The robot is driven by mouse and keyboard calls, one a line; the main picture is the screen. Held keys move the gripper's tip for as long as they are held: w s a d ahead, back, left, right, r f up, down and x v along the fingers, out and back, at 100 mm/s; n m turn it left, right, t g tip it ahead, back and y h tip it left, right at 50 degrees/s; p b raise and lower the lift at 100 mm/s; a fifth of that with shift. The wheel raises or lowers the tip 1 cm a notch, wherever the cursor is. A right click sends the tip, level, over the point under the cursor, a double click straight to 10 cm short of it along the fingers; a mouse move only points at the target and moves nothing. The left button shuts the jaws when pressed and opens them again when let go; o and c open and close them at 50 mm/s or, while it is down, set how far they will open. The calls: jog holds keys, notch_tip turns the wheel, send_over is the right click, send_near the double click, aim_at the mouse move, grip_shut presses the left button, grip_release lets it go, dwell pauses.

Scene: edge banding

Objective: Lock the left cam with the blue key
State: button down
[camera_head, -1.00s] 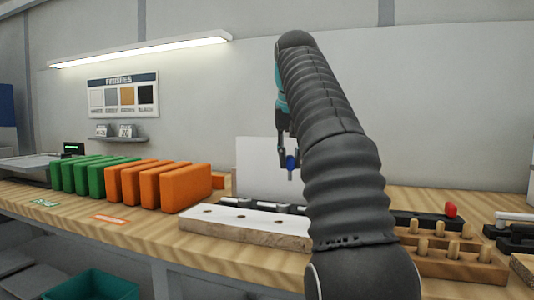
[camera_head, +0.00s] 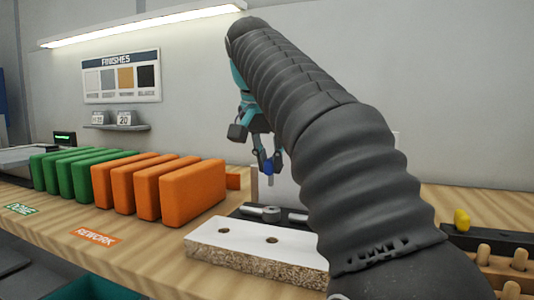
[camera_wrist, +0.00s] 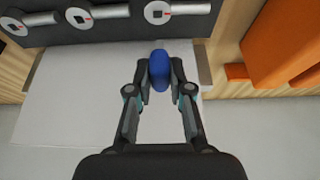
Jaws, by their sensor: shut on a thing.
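My gripper (camera_head: 267,168) is shut on the blue key (camera_wrist: 159,71). The key's blue head sits between the fingertips, and its thin shaft (camera_head: 270,184) points down in the head view. Below it is a black clamp bar (camera_head: 243,211) with silver cams (camera_head: 271,213). The cam on the right (camera_wrist: 158,12), nearest the orange blocks, lies just beyond the key in the picture. The key appears apart from the cams. My arm hides the bar's right part in the head view.
A white-topped board (camera_head: 225,237) with holes lies in front of the bar. Orange blocks (camera_head: 192,194) and green blocks (camera_head: 88,178) stand at left. A rack with wooden pegs (camera_head: 519,260) and a yellow-headed item (camera_head: 462,220) are at right. A pale panel (camera_wrist: 60,90) lies behind the bar.

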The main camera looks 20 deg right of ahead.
aim_at(270, 176)
notch_tip(270, 176, down, 3)
jog(key=shift+d+f+b, duration=0.1)
jog(key=shift+f+b, duration=0.05)
jog(key=shift+b, duration=0.95)
jog(key=shift+f+b, duration=0.35)
jog(key=shift+f, duration=0.2)
jog(key=shift+f, duration=1.05)
dwell(1.5)
jog(key=shift+m+g+h+p, duration=0.35)
jog(key=shift+m+p, duration=0.35)
jog(key=shift+m, duration=0.5)
jog(key=shift+m+g+h+p, duration=0.15)
jog(key=shift+m+g+p, duration=0.4)
jog(key=shift+m, duration=0.65)
jog(key=shift+w+a, duration=0.1)
jog(key=shift+a, duration=0.1)
jog(key=shift+w+m+g, duration=0.1)
jog(key=shift+m+g, duration=0.2)
jog(key=shift+m, duration=0.8)
jog(key=m+g, duration=0.1)
jog(key=m, duration=0.1)
jog(key=shift+m+h, duration=0.4)
